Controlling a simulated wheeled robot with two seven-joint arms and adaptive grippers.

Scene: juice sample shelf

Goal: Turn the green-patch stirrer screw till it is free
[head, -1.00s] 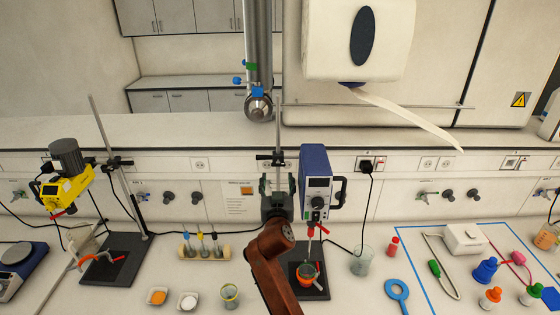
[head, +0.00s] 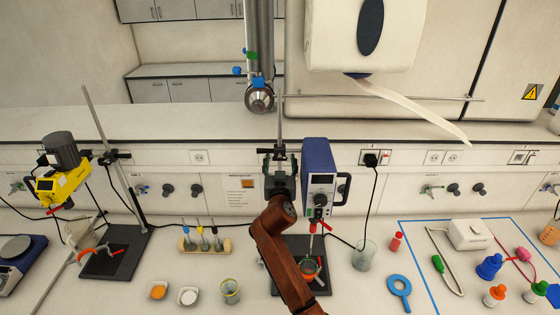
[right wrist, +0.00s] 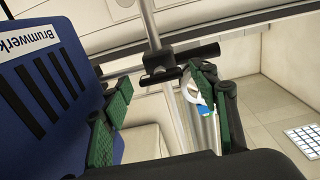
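A blue stirrer (head: 320,168) hangs on an upright stand rod (head: 280,118), its shaft reaching into a small orange-red vessel (head: 309,269). I see no green patch on it. In the right wrist view its labelled blue body (right wrist: 45,85) fills the left. A dark clamp (right wrist: 162,66) with a black cross bar sits on the rod; the screw cannot be made out for certain. My right gripper (head: 280,166) is beside the stirrer, just below or at the clamp. In the right wrist view my right gripper (right wrist: 160,112) is open, green pads apart, with nothing held. My left gripper is not in view.
A yellow stirrer (head: 62,182) on its own stand is at left. A test-tube rack (head: 205,244), small dishes and a beaker (head: 231,291) stand in front. A black cable (head: 371,205) hangs nearby.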

